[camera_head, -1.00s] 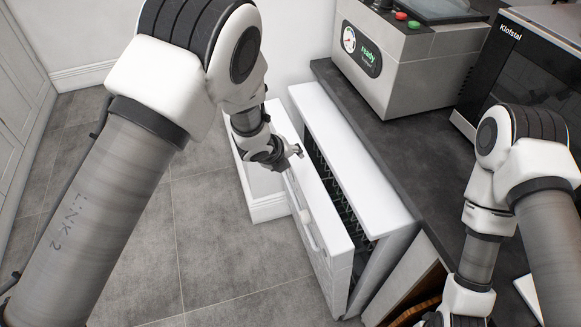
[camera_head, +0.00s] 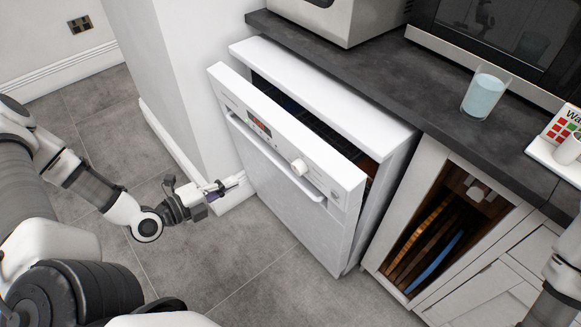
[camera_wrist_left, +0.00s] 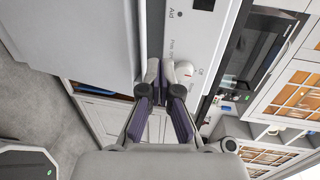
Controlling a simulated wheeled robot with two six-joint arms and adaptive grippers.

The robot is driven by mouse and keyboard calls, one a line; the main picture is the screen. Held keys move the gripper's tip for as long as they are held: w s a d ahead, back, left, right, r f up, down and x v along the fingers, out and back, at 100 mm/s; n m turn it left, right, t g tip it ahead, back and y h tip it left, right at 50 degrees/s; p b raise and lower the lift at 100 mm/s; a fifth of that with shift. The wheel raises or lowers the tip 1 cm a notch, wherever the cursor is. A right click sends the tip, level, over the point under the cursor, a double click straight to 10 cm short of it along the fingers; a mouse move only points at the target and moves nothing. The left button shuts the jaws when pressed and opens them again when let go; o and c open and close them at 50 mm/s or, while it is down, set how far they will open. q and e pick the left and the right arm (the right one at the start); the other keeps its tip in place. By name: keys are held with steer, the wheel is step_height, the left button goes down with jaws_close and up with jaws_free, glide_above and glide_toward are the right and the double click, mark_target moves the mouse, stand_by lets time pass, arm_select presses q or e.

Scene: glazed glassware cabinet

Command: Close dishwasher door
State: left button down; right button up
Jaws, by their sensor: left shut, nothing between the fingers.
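The white dishwasher (camera_head: 310,90) stands under a dark worktop. Its door (camera_head: 290,200) is ajar, its top edge tilted out from the body with a dark gap behind it. The door's front has a bar handle (camera_head: 265,150), a display and a round knob (camera_head: 299,167). My left gripper (camera_head: 240,180) is shut and empty, low by the left side of the door; whether it touches is unclear. In the left wrist view, its fingers (camera_wrist_left: 164,82) come together in front of the control panel (camera_wrist_left: 200,35). My right arm shows at the right edge; its gripper is out of view.
A white wall corner (camera_head: 185,80) stands left of the dishwasher. A glass (camera_head: 485,95) stands on the worktop (camera_head: 400,90) beside a microwave (camera_head: 500,45). An open-fronted cabinet (camera_head: 440,235) holding boards adjoins the dishwasher on the right. The tiled floor before the door is clear.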

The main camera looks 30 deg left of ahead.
arm_select(q)
steer(key=b, duration=0.5)
glide_toward(283, 156)
step_height(283, 156, down, 2)
steer(key=x, duration=0.2)
steer(key=r+b+x, duration=0.1)
steer(key=x, duration=0.1)
steer(key=b+x, duration=0.1)
steer(key=x, duration=0.1)
steer(key=shift+w+r, duration=0.25)
steer(key=shift+w, duration=0.2)
steer(key=shift+g, duration=0.8)
steer(key=w+d, duration=0.1)
steer(key=w, duration=0.1)
steer(key=w+d+r, duration=0.1)
steer(key=w, duration=0.1)
steer(key=w+d+p, duration=0.1)
steer(key=w, duration=0.2)
steer(key=shift+r, duration=0.2)
steer(key=shift+w+r+y, duration=0.15)
steer(key=shift+w+y, duration=0.05)
steer(key=shift+y, duration=0.1)
steer(key=shift+r, duration=0.15)
steer(key=shift+w, duration=0.15)
